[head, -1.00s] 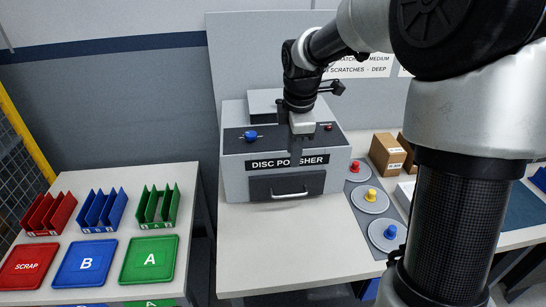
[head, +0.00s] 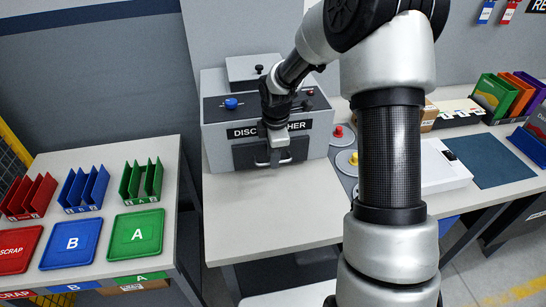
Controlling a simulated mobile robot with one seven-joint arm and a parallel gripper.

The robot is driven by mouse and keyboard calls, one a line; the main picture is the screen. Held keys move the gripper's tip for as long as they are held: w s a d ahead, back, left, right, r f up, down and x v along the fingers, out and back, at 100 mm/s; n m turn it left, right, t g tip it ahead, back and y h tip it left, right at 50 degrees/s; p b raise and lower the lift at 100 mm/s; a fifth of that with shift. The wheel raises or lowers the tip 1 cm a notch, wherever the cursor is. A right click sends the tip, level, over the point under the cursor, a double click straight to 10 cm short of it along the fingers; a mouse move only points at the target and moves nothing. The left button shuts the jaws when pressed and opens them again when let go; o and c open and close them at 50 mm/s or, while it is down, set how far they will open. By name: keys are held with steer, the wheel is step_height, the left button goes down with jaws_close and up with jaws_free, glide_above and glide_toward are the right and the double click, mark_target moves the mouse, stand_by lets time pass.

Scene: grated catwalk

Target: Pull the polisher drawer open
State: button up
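The disc polisher (head: 222,136) is a grey box at the back of the bench, with a dark top panel and a name label. Its drawer (head: 245,155) is a dark front panel low on the box, and it looks closed. My gripper (head: 273,160) is in front of the drawer, pointing down over the handle (head: 287,158). The gripper covers the handle's middle, and only part of the bar shows beside it. The fingertips are too small and hidden to tell whether they are around the handle or only in front of it.
Discs with red (head: 338,131) and yellow (head: 354,158) knobs lie right of the polisher, partly behind my arm. The bench top (head: 260,215) before the drawer is clear. A side table at left holds coloured racks and trays, including a green tray (head: 138,235).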

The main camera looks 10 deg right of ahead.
steer(key=shift+w+f, duration=0.1)
steer(key=shift+f, duration=0.4)
steer(key=shift+c, duration=0.3)
jaws_close()
